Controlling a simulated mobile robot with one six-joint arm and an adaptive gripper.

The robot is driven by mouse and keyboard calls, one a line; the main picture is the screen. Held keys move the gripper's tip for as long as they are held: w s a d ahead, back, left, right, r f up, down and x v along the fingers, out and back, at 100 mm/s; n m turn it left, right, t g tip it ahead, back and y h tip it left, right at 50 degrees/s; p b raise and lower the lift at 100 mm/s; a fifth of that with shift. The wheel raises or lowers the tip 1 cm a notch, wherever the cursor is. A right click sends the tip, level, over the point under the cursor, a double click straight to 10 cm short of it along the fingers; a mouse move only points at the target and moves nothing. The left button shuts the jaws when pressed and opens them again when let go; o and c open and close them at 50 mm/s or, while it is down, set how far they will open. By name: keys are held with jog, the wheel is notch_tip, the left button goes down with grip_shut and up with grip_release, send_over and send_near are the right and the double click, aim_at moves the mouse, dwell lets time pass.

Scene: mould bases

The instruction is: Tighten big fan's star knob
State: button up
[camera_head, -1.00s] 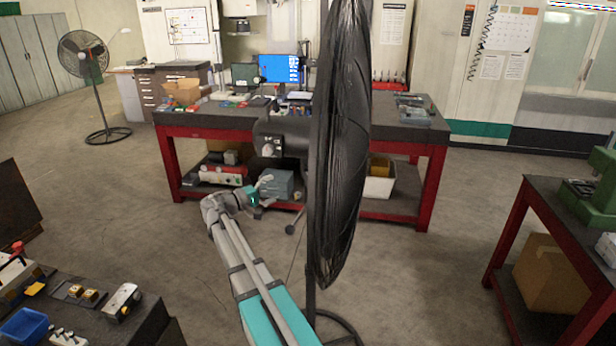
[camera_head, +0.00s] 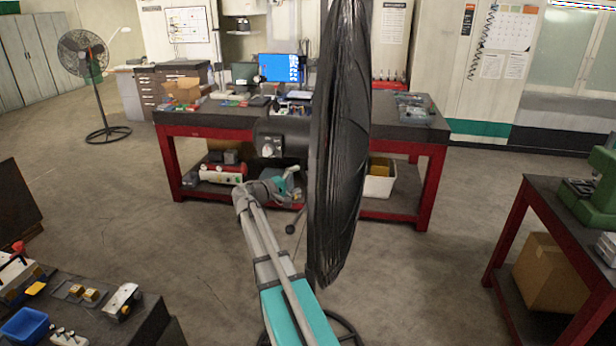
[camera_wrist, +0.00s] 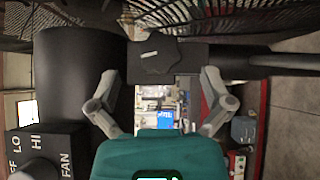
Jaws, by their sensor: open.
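The big fan (camera_head: 340,150) stands at the centre of the head view, its black cage seen nearly edge-on. Its dark motor housing (camera_head: 290,135) is on the cage's left side and also fills the left of the wrist view (camera_wrist: 75,80). The black star knob (camera_wrist: 158,55) shows in the wrist view on the joint between the housing and the pole. My gripper (camera_wrist: 160,78) is open and empty, its fingers to either side of the knob in the picture and apart from it. In the head view my gripper (camera_head: 290,178) is below the housing; the star knob cannot be made out there.
A control panel (camera_wrist: 45,150) marked LO, HI and FAN is at lower left in the wrist view. A red-legged workbench (camera_head: 190,122) stands behind the fan. The cage is close to the right of my arm. Open floor (camera_head: 130,220) lies to the left.

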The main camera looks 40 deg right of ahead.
aim_at(306, 176)
jog(key=shift+s+d+r, duration=0.1)
jog(key=shift+s+d, duration=0.05)
jog(key=shift+d, duration=2.05)
jog(key=c, duration=1.1)
jog(key=shift+r+m+y+p, duration=0.25)
jog(key=shift+m+y+p, duration=0.2)
jog(key=shift+p, duration=0.55)
jog(key=shift+c, duration=0.2)
jog(key=shift+f+m+y+p, duration=0.2)
jog(key=shift+m+y+p, duration=0.35)
jog(key=shift+p, duration=0.25)
jog(key=o, duration=1.1)
jog(key=shift+f, duration=0.1)
jog(key=shift+o, duration=0.2)
